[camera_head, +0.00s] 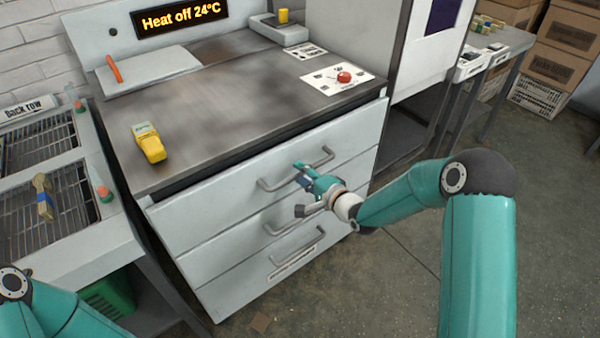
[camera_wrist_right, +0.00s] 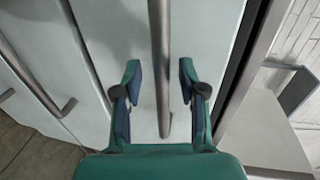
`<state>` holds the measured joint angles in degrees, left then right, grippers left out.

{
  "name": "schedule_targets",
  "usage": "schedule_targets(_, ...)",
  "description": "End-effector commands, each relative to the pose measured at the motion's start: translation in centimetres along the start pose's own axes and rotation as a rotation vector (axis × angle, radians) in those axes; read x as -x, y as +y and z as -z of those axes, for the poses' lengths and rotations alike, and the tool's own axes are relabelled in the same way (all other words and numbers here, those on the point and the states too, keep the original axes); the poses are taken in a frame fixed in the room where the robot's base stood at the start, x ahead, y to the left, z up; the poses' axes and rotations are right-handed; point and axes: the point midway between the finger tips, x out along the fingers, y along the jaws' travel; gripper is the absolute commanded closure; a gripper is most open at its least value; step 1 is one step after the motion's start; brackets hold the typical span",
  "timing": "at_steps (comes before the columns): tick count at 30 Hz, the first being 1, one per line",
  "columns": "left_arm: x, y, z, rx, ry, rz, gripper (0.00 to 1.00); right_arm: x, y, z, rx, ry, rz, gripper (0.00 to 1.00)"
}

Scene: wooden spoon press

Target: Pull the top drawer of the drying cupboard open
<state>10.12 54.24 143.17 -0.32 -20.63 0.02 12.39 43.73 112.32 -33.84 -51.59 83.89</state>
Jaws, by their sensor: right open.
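The drying cupboard (camera_head: 172,236) has a stack of light grey drawers with bar handles. The top drawer's handle (camera_head: 318,162) is a grey metal bar, partly hidden by my right gripper (camera_head: 304,174). In the right wrist view the gripper (camera_wrist_right: 160,78) is open, with a finger on each side of the handle bar (camera_wrist_right: 158,30). Neither finger visibly touches the bar. My left arm shows at the lower left of the head view; its gripper is out of view.
A yellow device (camera_head: 149,143) and a card with a red button (camera_head: 344,77) are on the cupboard top. A rack table (camera_head: 112,232) adjoins at left, with a green crate (camera_head: 110,297) beneath. The floor (camera_head: 390,290) before the drawers is mostly clear.

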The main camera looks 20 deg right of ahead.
Motion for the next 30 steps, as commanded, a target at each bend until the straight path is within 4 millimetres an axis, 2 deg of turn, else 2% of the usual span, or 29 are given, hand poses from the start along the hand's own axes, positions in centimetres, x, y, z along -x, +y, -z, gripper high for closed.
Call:
schedule_targets(4,0.07,0.03,0.0,0.0,0.0,0.0,0.6,-0.75,-0.02,-0.04,-0.001,0.0,0.001,0.59)
schedule_targets(11,0.06,0.02,-0.01,0.0,0.0,0.0,0.6,-0.81,-0.01,0.0,-0.001,0.0,0.001,0.59)
schedule_targets(12,0.06,0.02,-0.01,0.0,0.0,0.0,0.6,-0.81,-0.01,0.0,-0.001,0.001,0.001,0.6)
schedule_targets(19,0.06,0.02,0.0,0.0,0.0,0.0,0.6,-0.78,0.0,0.01,0.0,0.001,0.0,0.99)
schedule_targets(30,0.04,0.02,0.0,0.0,0.0,0.0,0.6,-0.86,0.14,-0.3,-0.001,-0.001,-0.003,1.0)
